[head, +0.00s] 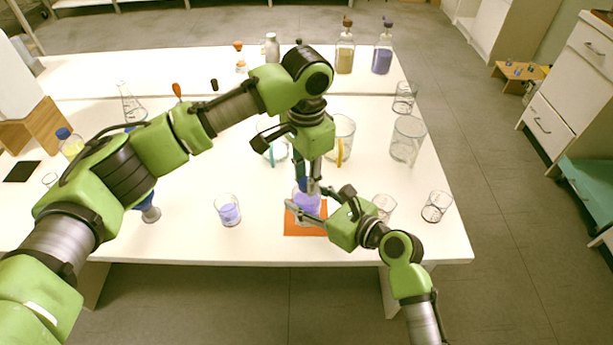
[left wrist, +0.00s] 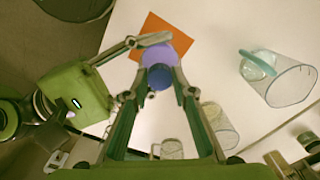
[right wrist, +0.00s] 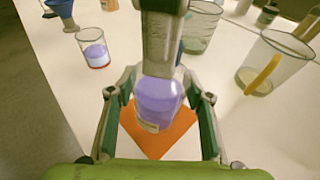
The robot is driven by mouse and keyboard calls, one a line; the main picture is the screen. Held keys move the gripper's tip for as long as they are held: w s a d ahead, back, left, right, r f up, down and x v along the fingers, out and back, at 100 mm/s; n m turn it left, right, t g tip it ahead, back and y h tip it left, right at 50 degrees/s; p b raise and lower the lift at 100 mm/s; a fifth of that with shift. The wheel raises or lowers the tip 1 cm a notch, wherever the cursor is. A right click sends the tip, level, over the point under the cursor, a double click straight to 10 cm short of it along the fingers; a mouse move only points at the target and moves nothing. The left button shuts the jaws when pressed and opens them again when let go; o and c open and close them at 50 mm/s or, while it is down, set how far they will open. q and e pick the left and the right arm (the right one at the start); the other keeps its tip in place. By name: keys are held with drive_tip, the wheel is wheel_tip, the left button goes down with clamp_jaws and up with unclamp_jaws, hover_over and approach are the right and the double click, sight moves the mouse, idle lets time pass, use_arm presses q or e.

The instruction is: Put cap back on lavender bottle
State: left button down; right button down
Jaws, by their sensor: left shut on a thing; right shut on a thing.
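The lavender bottle (head: 307,203), clear with purple liquid, stands on an orange mat (head: 292,228) near the table's front edge. My right gripper (head: 306,210) is shut on the bottle from the right, one finger on each side. The bottle also shows in the right wrist view (right wrist: 157,103). My left gripper (head: 308,184) points down from above, shut on a blue cap (left wrist: 160,76). The cap is in line with the bottle top. Whether it touches the neck is hidden by the left fingers in the right wrist view.
A beaker with purple liquid (head: 228,212) stands left of the mat. Empty glass beakers (head: 436,207) stand to the right, and larger glass ones (head: 407,140) behind. Two capped bottles (head: 382,60) stand at the back. The table's front edge is close to the mat.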

use_arm(q)
drive_tip(key=m, duration=0.7)
drive_tip(key=shift+m, duration=0.3)
use_arm(e)
drive_tip(key=shift+f, duration=0.1)
use_arm(q)
drive_tip(key=m, duration=0.3)
drive_tip(key=shift+m, duration=0.3)
drive_tip(key=m, duration=0.4)
drive_tip(key=c, duration=1.6)
unclamp_jaws()
wheel_tip(320, 180, up, 12)
use_arm(e)
drive_tip(key=c, duration=1)
unclamp_jaws()
